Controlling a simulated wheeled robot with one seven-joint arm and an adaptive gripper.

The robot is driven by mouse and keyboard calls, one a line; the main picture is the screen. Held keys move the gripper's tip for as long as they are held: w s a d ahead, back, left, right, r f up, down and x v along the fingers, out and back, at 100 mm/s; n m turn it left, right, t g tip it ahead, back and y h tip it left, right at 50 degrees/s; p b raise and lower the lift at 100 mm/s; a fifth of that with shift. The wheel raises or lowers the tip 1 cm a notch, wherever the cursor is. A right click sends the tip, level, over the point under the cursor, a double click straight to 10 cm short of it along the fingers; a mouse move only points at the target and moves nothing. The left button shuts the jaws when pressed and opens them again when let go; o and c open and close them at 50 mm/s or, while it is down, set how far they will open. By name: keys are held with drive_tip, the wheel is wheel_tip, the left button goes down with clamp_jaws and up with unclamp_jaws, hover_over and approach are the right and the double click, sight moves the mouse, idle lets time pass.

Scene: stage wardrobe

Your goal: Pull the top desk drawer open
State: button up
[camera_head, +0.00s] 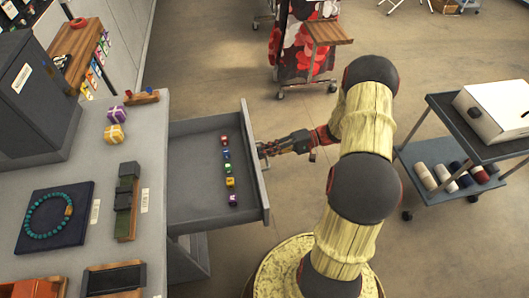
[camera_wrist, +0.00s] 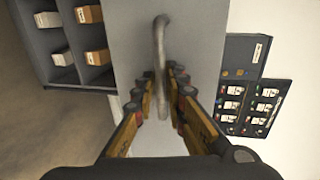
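The top desk drawer (camera_head: 190,195) is pulled well out from the grey desk (camera_head: 150,195). It is a grey tray with a short row of small coloured cubes (camera_head: 228,168) inside. My gripper (camera_head: 266,150) is at the outer side of the drawer front (camera_head: 254,165), at its handle. In the wrist view the bar handle (camera_wrist: 160,40) runs between the two fingers of my gripper (camera_wrist: 162,85), which are closed in around it. The exact finger contact is hard to see.
A cart (camera_head: 430,170) with a white box stands right of my arm. Floor between drawer and rolling rack (camera_head: 305,45) is clear.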

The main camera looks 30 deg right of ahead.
drive_tip(key=v, duration=1.2)
idle(0.3)
drive_tip(key=shift+w, duration=0.1)
